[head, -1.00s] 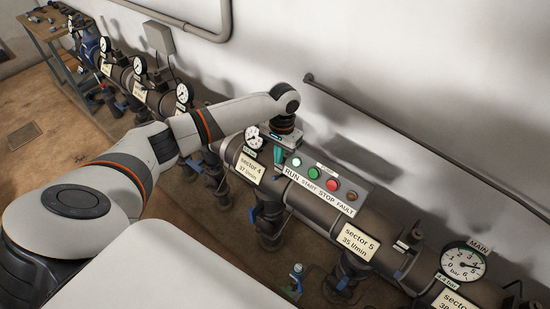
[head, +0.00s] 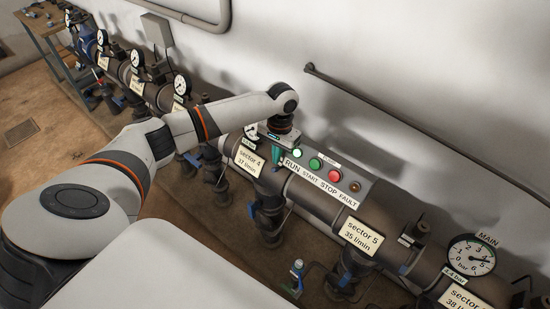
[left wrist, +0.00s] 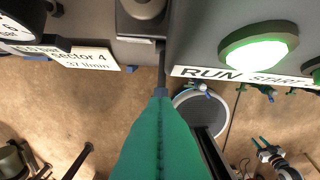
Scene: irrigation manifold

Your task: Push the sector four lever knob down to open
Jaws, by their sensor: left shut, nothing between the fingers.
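My left gripper (head: 276,162) is shut and empty, its teal fingers pointing down at the pipe between the sector 4 label (head: 249,160) and the RUN panel. In the left wrist view the closed teal fingers (left wrist: 160,110) fill the lower middle. My right gripper is out of view.
The control panel (head: 325,182) with its lit green lamp (head: 297,153) stands close to the right of the gripper. The sector 4 gauge (head: 250,130) is partly hidden by my arm. The sector 5 label (head: 361,237) and the main gauge (head: 472,262) are farther right.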

